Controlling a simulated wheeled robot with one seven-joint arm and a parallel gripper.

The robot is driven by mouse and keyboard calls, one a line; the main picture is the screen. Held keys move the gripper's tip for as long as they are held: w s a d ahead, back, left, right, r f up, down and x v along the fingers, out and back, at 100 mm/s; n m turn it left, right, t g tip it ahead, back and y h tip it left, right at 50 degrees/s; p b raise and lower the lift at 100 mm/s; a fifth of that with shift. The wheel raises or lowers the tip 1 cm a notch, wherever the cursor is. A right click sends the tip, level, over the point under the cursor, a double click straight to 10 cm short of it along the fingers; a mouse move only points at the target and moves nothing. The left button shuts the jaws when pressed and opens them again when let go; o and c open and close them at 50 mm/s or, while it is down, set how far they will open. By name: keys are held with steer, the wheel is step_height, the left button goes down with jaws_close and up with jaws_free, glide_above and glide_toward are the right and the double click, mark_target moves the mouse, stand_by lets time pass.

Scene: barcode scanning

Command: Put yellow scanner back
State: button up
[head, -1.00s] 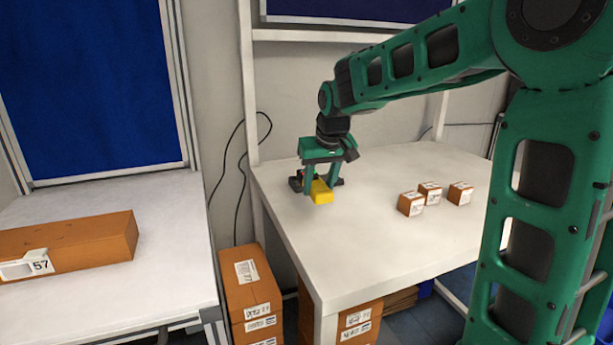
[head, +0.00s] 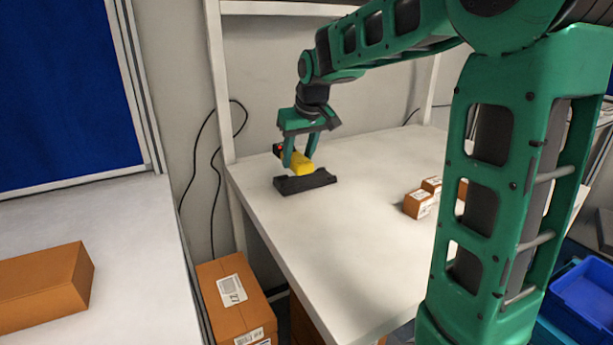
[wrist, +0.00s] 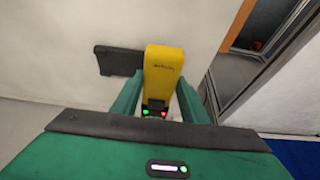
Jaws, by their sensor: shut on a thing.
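The yellow scanner (head: 302,164) is between the fingers of my gripper (head: 300,160), which is shut on it. In the head view it shows just above and behind the black holder (head: 306,182) on the white table. In the wrist view the yellow scanner (wrist: 163,72) points away between my green fingers (wrist: 160,100), with red and green lights at its near end. The black holder (wrist: 118,60) shows to its left there, partly hidden behind the scanner. Whether scanner and holder touch cannot be told.
Small brown boxes (head: 418,204) stand on the white table (head: 330,235) at the right, partly behind my arm. A brown carton stack (head: 235,295) stands on the floor beside the table. Another table (head: 110,240) is at the left. The table around the holder is clear.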

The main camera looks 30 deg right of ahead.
glide_above(309, 182)
steer(key=s, duration=0.2)
steer(key=f, duration=0.5)
steer(key=shift+w, duration=0.25)
steer(key=shift+f, duration=1.95)
steer(key=shift+f, duration=0.1)
steer(key=o, duration=0.9)
steer(key=shift+o, duration=0.2)
